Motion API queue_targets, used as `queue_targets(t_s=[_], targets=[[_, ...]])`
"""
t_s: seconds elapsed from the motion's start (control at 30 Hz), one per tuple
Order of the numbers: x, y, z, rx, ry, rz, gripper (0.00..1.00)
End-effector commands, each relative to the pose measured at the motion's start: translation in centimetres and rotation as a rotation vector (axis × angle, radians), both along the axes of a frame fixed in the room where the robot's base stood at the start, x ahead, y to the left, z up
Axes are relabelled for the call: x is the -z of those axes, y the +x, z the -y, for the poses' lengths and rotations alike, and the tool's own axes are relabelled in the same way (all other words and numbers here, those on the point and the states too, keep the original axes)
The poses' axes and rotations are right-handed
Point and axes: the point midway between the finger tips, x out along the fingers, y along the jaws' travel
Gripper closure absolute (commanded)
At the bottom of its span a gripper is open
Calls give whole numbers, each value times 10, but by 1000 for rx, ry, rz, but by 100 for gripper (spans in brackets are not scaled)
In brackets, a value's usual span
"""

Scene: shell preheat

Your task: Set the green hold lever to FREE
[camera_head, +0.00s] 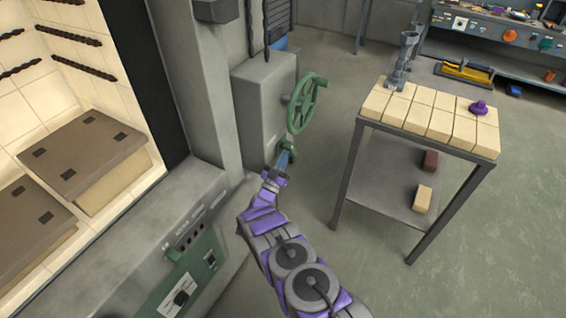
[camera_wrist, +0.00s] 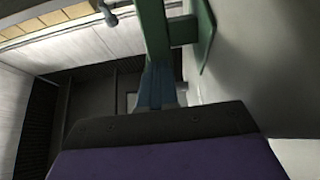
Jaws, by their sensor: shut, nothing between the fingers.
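A green part (camera_head: 287,145), which looks like the hold lever, sits low on the grey box below the green handwheel. In the wrist view a green bar (camera_wrist: 153,28) stands upright, with a short arm joining it to a green plate (camera_wrist: 206,35) on the pale wall at right. My gripper (camera_head: 284,158) is at this green part in the head view. In the wrist view my gripper (camera_wrist: 160,88) is shut and empty, its bluish fingers right at the bar's lower end. I cannot tell whether they touch. No FREE marking is readable.
The green handwheel (camera_head: 303,103) is on the grey box (camera_head: 262,95) just above my gripper. A table (camera_head: 395,138) with pale blocks stands to the right. The open kiln with brown-topped blocks (camera_head: 83,150) and a control panel (camera_head: 190,270) are at left. Open floor lies between.

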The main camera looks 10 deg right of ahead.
Motion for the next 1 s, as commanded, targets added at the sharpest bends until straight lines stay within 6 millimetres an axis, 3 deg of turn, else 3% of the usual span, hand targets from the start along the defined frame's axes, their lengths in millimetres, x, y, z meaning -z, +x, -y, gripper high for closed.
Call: queue_targets(t_s=[0.37, 1.0], targets=[[-3, 1, 1, -1, 21, -29, 100], [-22, 5, 4, 1, 245, -336, 100]])
